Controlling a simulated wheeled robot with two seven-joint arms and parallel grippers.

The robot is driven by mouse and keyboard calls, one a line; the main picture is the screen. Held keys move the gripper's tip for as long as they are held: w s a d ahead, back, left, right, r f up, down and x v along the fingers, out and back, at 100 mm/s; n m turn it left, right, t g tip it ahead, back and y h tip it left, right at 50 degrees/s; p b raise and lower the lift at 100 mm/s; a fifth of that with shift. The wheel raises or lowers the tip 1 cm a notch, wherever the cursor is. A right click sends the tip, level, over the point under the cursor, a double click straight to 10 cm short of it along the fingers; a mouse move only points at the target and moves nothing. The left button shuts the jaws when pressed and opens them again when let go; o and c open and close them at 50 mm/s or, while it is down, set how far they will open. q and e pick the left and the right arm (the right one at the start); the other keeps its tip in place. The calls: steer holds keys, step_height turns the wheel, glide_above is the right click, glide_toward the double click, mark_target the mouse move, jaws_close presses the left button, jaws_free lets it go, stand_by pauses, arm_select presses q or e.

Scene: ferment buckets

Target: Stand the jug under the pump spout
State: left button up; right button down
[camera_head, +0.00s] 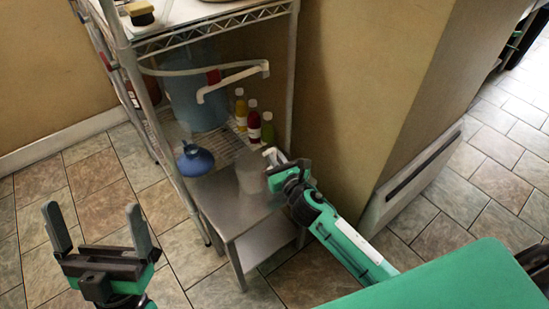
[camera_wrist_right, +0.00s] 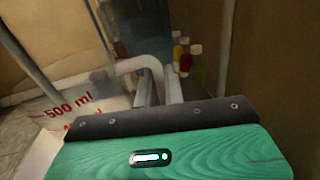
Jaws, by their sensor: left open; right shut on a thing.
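The translucent jug (camera_head: 252,180) is upright at the metal step stool (camera_head: 228,208); I cannot tell whether its base touches the stool top. In the right wrist view the jug (camera_wrist_right: 70,108) shows red volume marks and a white handle (camera_wrist_right: 130,67). My right gripper (camera_head: 275,166) is shut on that handle, and it also shows in the right wrist view (camera_wrist_right: 159,88). The white pump spout (camera_head: 240,76) comes forward from the blue bucket (camera_head: 188,95), its open end above and left of the jug. My left gripper (camera_head: 93,230) is open and empty over the floor.
A wire shelf rack (camera_head: 215,28) stands around the bucket, its front post left of the stool. Several small bottles (camera_head: 253,122) stand behind the jug. A wall corner (camera_head: 350,110) is close on the right.

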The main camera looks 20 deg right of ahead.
steer(key=shift+f, duration=0.15)
steer(key=c, duration=1.5)
jaws_free()
